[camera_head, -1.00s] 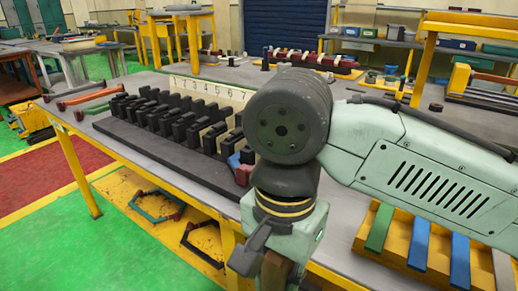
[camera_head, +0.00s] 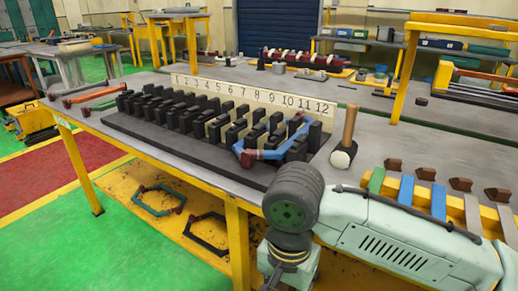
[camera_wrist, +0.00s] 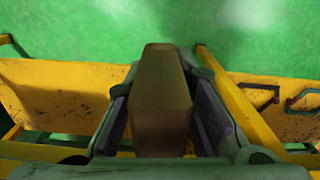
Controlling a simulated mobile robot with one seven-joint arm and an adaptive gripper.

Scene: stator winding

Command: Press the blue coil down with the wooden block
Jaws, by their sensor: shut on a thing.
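The blue coil (camera_head: 272,153) lies across the black slotted stator blocks at the right end of the row, below numbers 10 to 12, with a reddish part at its left end. My gripper (camera_wrist: 162,110) is shut on the wooden block (camera_wrist: 162,95), a brown bar standing between its two finger pads in the wrist view. In the head view only the top of the gripper shows at the bottom edge; its fingers and the block are out of frame. The gripper is in front of the table's near edge, apart from the coil.
A mallet (camera_head: 345,140) stands right of the stator row. A yellow rack with coloured bars (camera_head: 438,200) and several brown wedges (camera_head: 425,173) lies further right. Hexagonal coils (camera_head: 158,200) lie on the yellow lower shelf.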

